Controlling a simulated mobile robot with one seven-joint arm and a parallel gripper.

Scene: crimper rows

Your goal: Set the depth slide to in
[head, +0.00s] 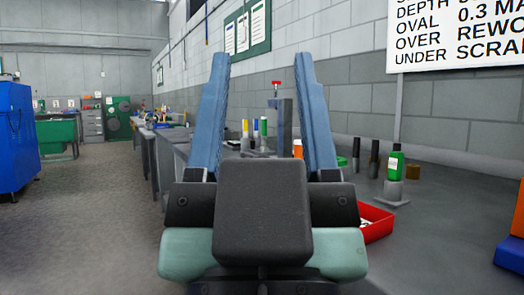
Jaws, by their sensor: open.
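My gripper (260,57) fills the middle of the head view. Its two long blue fingers point up and forward, spread wide apart, with nothing between them that they touch. Beyond them on the bench stands a grey upright device (285,125) with a red-topped post (276,86); it looks like a crimper, and its lower part is partly hidden by my gripper and right finger. I cannot make out a depth slide or its setting. A wall sign (455,35) shows part of a text with the words depth, oval, over and under.
The grey bench (440,240) runs along the right wall. On it are a red tray (376,222), a green bottle on a grey stand (394,165), dark cylinders (373,158) and several coloured markers (254,133). A blue cabinet (14,140) stands left; the floor between is clear.

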